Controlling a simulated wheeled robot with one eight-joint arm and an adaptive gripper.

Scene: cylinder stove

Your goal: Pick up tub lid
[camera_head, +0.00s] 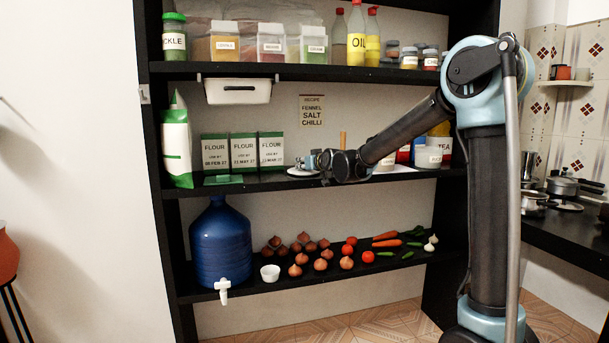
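A flat white round piece (301,172) lies on the middle shelf. It may be the tub lid, but I cannot tell for sure. My gripper (308,161) is at the end of my outstretched arm, just above and beside this white piece. The gripper is small here and partly covers the piece, so contact and finger opening are unclear. A white tub (237,91) is fixed under the top shelf at the left. No other clear lid shows.
Flour packs (243,153) stand left of my gripper, and labelled containers (434,156) stand to the right, partly behind my arm. The top shelf (330,73) is above. Below are a blue water jug (220,245) and loose vegetables.

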